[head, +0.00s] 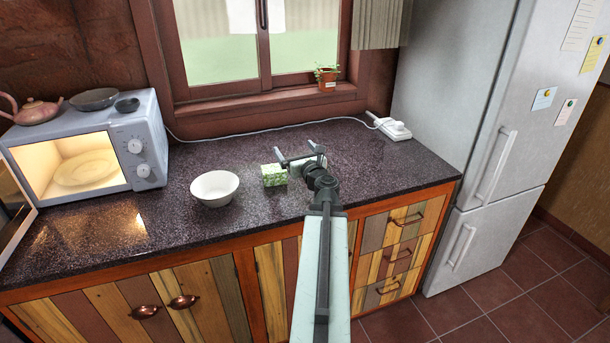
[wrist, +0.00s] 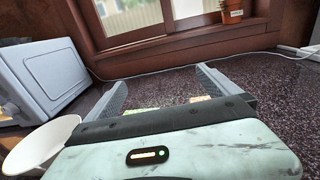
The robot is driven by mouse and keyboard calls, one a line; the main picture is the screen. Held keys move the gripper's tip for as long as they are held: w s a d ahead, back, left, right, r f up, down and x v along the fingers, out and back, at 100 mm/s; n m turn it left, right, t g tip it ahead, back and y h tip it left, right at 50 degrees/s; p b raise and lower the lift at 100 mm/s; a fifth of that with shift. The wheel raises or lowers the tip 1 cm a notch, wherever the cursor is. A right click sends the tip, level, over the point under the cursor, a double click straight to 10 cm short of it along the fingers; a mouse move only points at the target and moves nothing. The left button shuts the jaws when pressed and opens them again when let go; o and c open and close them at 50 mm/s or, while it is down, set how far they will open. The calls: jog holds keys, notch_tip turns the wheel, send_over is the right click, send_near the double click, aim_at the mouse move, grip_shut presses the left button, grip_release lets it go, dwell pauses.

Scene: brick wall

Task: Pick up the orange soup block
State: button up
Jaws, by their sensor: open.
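My gripper (head: 300,154) is open above the dark counter, its two fingers spread apart toward the window. In the wrist view my gripper (wrist: 160,84) shows nothing clasped between the fingers. A small green patterned block (head: 274,175) sits on the counter just left of the gripper. A pale block-like shape shows behind the gripper in the head view, mostly hidden by it. In the wrist view, low greenish and yellowish patches peek over the gripper's dark edge, between the fingers. I cannot make out a clearly orange block in either view.
A white bowl (head: 214,188) stands left of the green block. An open microwave (head: 120,140) with a plate inside is at the left. A white power strip (head: 390,127) with a cord lies at the back right. The right part of the counter (head: 400,165) is clear.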

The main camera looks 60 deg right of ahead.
jog(key=s+d+m+g+h, duration=0.1)
jog(key=s+d+h, duration=0.1)
jog(key=s+d, duration=0.4)
jog(key=f+b, duration=0.3)
jog(key=a+f+b, duration=0.1)
jog(key=f+b, duration=0.2)
jog(key=s+f+b, duration=0.1)
jog(key=f+b, duration=0.2)
jog(key=shift+a+f, duration=0.2)
jog(key=shift+f, duration=0.1)
jog(key=shift+w+d+r+p, duration=0.3)
jog(key=shift+w+r, duration=0.05)
jog(key=shift+r, duration=0.15)
jog(key=x, duration=0.7)
jog(key=shift+f, duration=0.2)
jog(key=shift+s+a, duration=0.1)
jog(key=shift+a, duration=0.05)
jog(key=c, duration=1.7)
jog(key=shift+c, duration=0.2)
jog(key=shift+r, duration=0.1)
